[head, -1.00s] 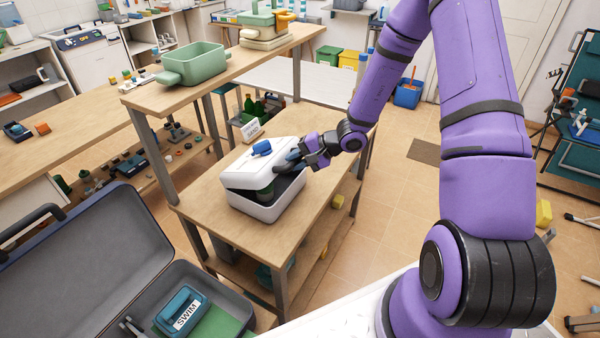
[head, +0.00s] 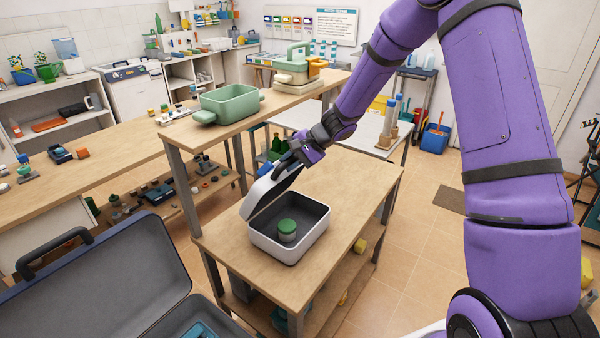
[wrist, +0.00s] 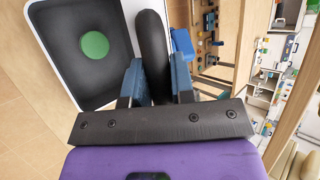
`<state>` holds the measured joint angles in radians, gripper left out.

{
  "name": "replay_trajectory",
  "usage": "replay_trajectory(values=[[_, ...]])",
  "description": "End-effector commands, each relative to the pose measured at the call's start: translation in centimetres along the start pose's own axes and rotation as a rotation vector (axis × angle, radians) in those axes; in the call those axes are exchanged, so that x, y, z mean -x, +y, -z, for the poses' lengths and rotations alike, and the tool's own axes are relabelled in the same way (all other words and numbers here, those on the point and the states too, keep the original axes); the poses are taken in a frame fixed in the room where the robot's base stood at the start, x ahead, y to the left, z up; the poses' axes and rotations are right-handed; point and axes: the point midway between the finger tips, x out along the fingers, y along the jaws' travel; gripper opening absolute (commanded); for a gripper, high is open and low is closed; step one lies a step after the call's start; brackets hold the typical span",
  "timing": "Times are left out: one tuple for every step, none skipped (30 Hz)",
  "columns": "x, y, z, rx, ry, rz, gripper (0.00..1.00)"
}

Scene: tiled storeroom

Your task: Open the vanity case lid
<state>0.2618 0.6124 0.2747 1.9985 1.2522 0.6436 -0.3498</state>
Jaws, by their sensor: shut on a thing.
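The white vanity case (head: 290,246) stands on the wooden table, its lid (head: 270,192) tilted up well clear of the base. A green-topped jar (head: 287,230) stands inside on the dark lining. My gripper (head: 290,160) is at the raised edge of the lid. In the wrist view my gripper (wrist: 157,85) has its two blue fingers on either side of a dark curved handle (wrist: 154,45), shut on it. The jar's green top (wrist: 95,44) and the case's dark interior (wrist: 65,25) show to the left of it.
The wooden table (head: 355,195) has bare top around the case. A raised shelf behind it carries a green pot (head: 230,103) and stacked cases (head: 298,68). An open dark suitcase (head: 110,280) stands at the lower left.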

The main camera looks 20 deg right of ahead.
Motion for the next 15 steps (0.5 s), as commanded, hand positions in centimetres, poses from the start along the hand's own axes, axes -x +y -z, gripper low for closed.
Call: replay_trajectory(values=[[-0.3, -0.9, 0.0, 0.000, -0.001, -0.026, 0.00], [-0.4, -1.2, 0.1, -0.006, -0.001, -0.034, 0.00], [-0.5, -1.6, 0.2, -0.009, -0.001, -0.029, 0.00], [-0.7, -2.0, 0.2, -0.008, -0.001, -0.029, 0.00], [-0.8, -2.3, 0.3, -0.009, -0.001, -0.029, 0.00], [-1.0, -2.8, 0.4, -0.008, -0.002, -0.029, 0.00], [-1.2, -3.2, 0.4, -0.008, -0.001, -0.028, 0.00], [-1.4, -3.6, 0.5, -0.010, -0.002, -0.028, 0.00], [-1.6, -4.1, 0.6, -0.009, -0.002, -0.028, 0.00], [-1.8, -4.5, 0.7, -0.009, -0.001, -0.028, 0.00], [-2.0, -5.0, 0.8, -0.009, -0.002, -0.028, 0.00], [-2.3, -5.6, 0.9, -0.010, -0.001, -0.027, 0.00], [-2.6, -5.9, 1.0, -0.009, -0.002, -0.028, 0.00], [-2.8, -6.3, 1.1, -0.009, -0.002, -0.028, 0.00], [-3.0, -6.7, 1.2, -0.010, -0.002, -0.027, 0.00]])
